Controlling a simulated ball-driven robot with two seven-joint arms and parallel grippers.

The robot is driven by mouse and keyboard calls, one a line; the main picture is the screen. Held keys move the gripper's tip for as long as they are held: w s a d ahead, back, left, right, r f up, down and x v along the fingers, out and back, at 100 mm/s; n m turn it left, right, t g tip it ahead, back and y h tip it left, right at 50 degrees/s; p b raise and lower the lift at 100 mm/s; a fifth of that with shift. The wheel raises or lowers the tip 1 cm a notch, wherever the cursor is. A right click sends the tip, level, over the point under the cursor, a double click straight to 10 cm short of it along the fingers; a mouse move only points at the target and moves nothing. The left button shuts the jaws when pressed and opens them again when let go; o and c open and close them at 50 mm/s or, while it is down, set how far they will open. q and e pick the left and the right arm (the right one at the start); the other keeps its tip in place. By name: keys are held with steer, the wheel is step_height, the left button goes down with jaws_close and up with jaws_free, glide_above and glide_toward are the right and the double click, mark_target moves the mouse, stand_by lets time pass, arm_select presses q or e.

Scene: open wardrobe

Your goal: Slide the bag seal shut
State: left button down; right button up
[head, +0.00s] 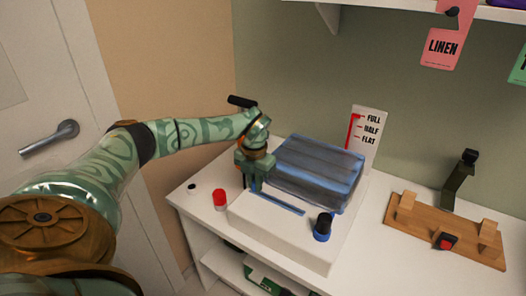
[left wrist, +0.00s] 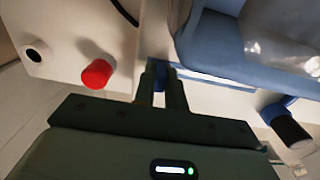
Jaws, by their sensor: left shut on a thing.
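The blue-and-grey storage bag (head: 315,172) lies on a white raised platform (head: 275,235) on the counter. A blue seal strip (head: 285,204) runs along the bag's front edge, and it also shows in the left wrist view (left wrist: 225,82). My left gripper (head: 256,182) points down at the left end of the strip. Its fingers (left wrist: 163,88) are shut on a small blue piece, which looks like the seal's slider (left wrist: 160,70); the fingers hide most of it. My right gripper is in neither view.
A red cap (head: 220,199) and a small dark-topped knob (head: 192,187) stand left of the platform. A black cylinder with a blue base (head: 322,227) stands at its right front. A FULL/HALF/FLAT gauge (head: 365,135) stands behind. A wooden rack (head: 440,232) lies right.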

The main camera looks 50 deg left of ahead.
arm_select(q)
steer(key=shift+a, duration=0.2)
steer(key=c, duration=1.4)
jaws_free()
steer(key=shift+c, duration=0.2)
steer(key=shift+a, duration=0.15)
